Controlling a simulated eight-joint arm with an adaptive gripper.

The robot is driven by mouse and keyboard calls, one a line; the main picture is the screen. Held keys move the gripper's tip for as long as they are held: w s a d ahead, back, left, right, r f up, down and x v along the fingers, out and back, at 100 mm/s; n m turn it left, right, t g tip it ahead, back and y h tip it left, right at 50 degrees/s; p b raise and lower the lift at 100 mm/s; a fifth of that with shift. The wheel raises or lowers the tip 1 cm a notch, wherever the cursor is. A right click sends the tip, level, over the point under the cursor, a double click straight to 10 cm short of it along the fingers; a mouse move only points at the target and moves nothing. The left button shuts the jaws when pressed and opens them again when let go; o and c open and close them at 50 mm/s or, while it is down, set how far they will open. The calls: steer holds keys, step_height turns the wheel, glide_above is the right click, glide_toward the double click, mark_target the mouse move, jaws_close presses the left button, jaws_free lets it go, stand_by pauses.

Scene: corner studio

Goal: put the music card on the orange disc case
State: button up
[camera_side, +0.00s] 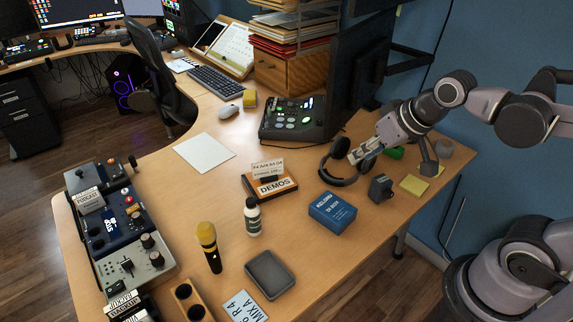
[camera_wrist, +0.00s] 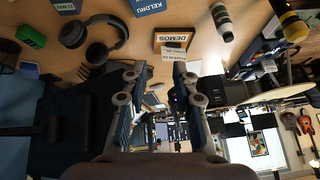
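The orange disc case (camera_side: 284,190) lies flat on the desk with a DEMOS label; it also shows in the wrist view (camera_wrist: 158,40). A small pale card with a line of printed characters, seemingly the music card (camera_side: 267,166), stands upright in a dark clip at the case. In the wrist view the card (camera_wrist: 172,50) overlaps the case edge. The card's base appears to be on the case, though its exact contact is hard to see. My gripper (camera_side: 362,156) is raised to the right of the case, over the headphones in the side view. Its fingers (camera_wrist: 160,72) are apart and empty.
Black headphones (camera_side: 341,168), a blue box (camera_side: 332,212) and a small dark block (camera_side: 381,188) stand right of the case. A white bottle (camera_side: 252,217) and yellow microphone (camera_side: 208,246) stand in front. A mixer (camera_side: 296,119) is behind. Bare desk lies left of the case.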

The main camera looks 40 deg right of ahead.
steer(key=shift+s+d+f+n+t, duration=0.1)
steer(key=shift+s+f+n+t, duration=0.05)
steer(key=shift+s+f+n, duration=0.35)
steer(key=shift+s+d+f+n+t, duration=0.15)
steer(key=shift+s+f+n, duration=0.15)
steer(key=shift+s+n, duration=0.3)
steer(key=shift+a, duration=0.1)
